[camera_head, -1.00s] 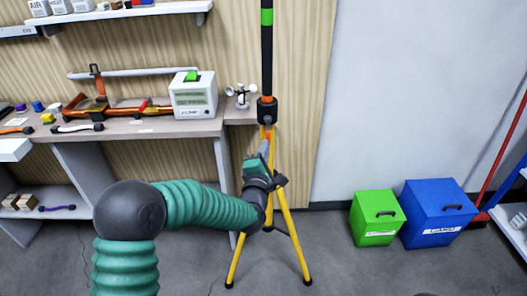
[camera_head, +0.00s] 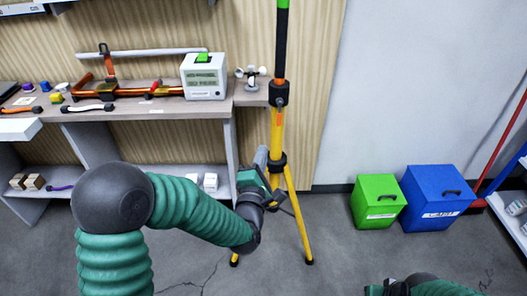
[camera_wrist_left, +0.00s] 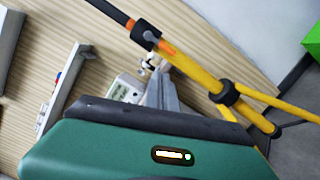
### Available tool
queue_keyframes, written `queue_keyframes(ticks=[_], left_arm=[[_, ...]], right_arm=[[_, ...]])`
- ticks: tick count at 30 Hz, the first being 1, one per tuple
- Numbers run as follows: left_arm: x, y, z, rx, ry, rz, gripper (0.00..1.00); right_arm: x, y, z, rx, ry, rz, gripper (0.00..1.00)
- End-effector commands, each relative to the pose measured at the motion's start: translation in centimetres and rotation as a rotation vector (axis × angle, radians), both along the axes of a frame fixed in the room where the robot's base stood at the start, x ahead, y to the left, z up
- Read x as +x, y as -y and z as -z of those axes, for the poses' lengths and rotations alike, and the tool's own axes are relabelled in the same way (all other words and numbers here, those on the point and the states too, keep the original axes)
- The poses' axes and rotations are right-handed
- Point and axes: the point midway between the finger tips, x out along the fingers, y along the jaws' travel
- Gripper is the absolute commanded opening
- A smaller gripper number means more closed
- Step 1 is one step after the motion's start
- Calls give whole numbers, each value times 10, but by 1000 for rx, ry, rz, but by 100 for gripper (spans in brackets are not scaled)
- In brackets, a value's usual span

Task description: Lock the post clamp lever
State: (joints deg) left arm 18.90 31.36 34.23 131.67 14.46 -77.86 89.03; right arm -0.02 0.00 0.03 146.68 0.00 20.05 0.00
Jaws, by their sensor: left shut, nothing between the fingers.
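The yellow tripod stand (camera_head: 277,140) holds an upright black post (camera_head: 282,48) with a green band. A black clamp collar (camera_head: 279,94) grips the post at the stand's top; it also shows in the left wrist view (camera_wrist_left: 145,34). A small orange part, apparently the lever (camera_head: 278,117), lies against the yellow tube just below the collar, and shows in the wrist view (camera_wrist_left: 165,47). My left gripper (camera_head: 262,156) is shut and empty, below and left of the lever; its grey fingers (camera_wrist_left: 160,80) point toward the stand. My right gripper (camera_head: 388,288) is partly in view at the bottom edge, its fingers unclear.
A bench (camera_head: 150,119) at left bears a white instrument box (camera_head: 204,78), a small cup-shaped sensor (camera_head: 250,76) and tools. Green (camera_head: 377,201) and blue (camera_head: 437,198) bins stand on the floor at right. The floor between stand and bins is clear.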

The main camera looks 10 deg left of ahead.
Motion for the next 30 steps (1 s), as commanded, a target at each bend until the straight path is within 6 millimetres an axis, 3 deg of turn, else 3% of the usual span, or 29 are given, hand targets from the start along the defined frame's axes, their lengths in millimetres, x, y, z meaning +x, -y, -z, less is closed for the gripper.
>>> queue_keyframes(ticks=[8, 13, 25, 30], left_arm=[[12, -28, -22, 174, 14, 176, 0], [3, -47, -15, 315, -14, 322, 0], [-4, -49, -5, 374, -30, 386, 0], [5, -47, -3, 372, -29, 386, 0]], right_arm=[[0, 0, -36, 0, 0, 1, 0], [0, 0, -53, 0, 0, 1, 0], [0, 0, -54, 0, 0, 1, 0], [0, 0, -51, 0, 0, 1, 0]])
